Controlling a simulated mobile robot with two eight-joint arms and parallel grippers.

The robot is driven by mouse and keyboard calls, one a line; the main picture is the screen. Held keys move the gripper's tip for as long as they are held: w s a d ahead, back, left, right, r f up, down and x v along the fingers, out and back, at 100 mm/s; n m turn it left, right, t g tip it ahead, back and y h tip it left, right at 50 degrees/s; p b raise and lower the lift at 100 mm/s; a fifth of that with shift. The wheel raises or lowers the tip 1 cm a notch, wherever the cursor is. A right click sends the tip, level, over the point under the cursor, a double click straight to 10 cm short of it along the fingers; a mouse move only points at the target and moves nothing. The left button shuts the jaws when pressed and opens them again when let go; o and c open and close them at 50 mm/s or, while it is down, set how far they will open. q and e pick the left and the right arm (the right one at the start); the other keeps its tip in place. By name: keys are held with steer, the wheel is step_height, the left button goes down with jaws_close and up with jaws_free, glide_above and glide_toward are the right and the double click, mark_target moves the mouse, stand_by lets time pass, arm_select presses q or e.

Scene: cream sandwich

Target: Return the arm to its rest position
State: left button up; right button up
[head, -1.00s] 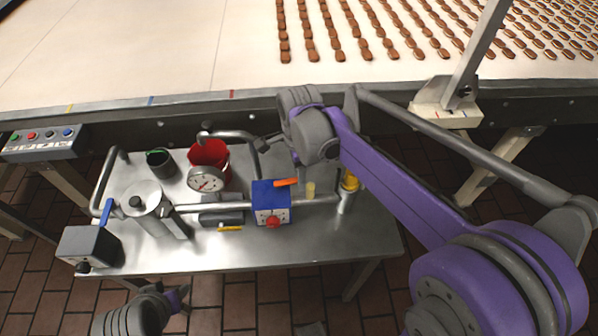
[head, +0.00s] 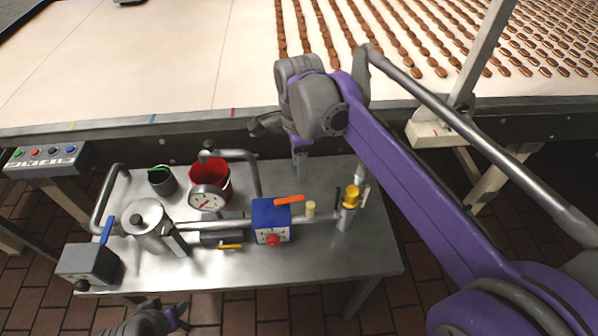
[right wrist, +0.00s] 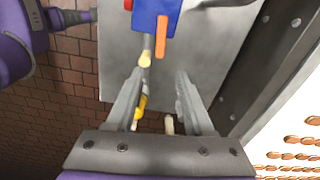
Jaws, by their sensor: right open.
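My right arm (head: 420,190) is purple and grey and reaches in from the right in the head view. Its far end hangs above the metal table's back edge. In the right wrist view my right gripper (right wrist: 162,78) has its two fingers apart, with nothing held between them.
The metal table (head: 330,262) carries a red bucket (head: 222,180), a pressure gauge (head: 207,198), pipes, the blue box (head: 268,215) and the yellow-topped fitting (head: 350,198). Behind it runs a pale conveyor (head: 180,60) with rows of brown biscuits. A white post (head: 478,70) stands at right.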

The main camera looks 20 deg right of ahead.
steer(key=shift+r, duration=0.1)
stand_by(0.4)
steer(key=s+f+n+t, duration=0.5)
steer(key=s+f+n, duration=0.7)
steer(key=s+n, duration=0.4)
steer(key=n, duration=0.3)
steer(key=shift+d+f+n+p, duration=0.2)
steer(key=shift+f+n+p, duration=0.1)
steer(key=shift+f+n, duration=0.1)
